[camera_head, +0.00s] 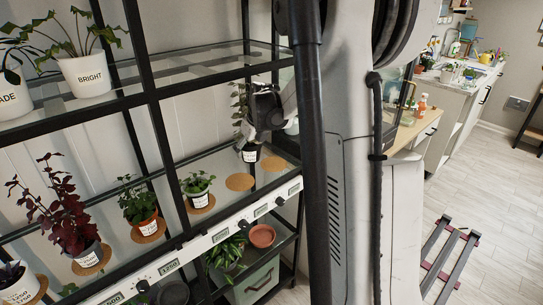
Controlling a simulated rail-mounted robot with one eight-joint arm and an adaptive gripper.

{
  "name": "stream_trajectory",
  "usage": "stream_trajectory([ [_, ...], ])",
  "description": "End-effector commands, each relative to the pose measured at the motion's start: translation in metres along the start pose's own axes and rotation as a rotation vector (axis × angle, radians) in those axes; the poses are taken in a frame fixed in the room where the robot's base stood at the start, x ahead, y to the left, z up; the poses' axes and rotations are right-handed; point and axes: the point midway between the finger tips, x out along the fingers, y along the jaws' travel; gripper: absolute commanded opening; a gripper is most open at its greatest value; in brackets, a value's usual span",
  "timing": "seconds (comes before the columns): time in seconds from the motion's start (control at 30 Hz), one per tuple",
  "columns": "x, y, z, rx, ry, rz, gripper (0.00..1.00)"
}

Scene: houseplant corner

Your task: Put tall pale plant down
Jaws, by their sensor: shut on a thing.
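My gripper (256,128) is shut on a plant, the tall pale plant by the task's name. Its leaves (240,98) show only in part behind my gripper. The pot shows over the middle glass shelf, close to two bare cork coasters, one at front left (239,182) and one at right (274,164). I cannot tell whether the pot touches the shelf. Part of the plant is hidden by my gripper.
A green plant (198,187) stands on a coaster to the left. Further left are a plant in an orange pot (139,206) and a dark red plant (63,207). The shelf's white front rail (220,235) carries small displays. A black rack post (157,130) stands at left.

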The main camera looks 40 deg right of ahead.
Motion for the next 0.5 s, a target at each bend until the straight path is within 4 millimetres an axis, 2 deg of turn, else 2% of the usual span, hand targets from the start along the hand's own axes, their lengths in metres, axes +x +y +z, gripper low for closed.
stream_trajectory([
  [0.03,-0.001,-0.013,0.0,0.003,0.0,-0.001,0.32],
  [0.4,-0.001,-0.095,0.001,0.003,-0.001,0.0,0.32],
  [0.47,-0.001,-0.107,0.0,0.001,0.0,0.0,0.32],
  [0.5,0.007,-0.105,-0.003,-0.001,0.0,0.001,0.32],
])
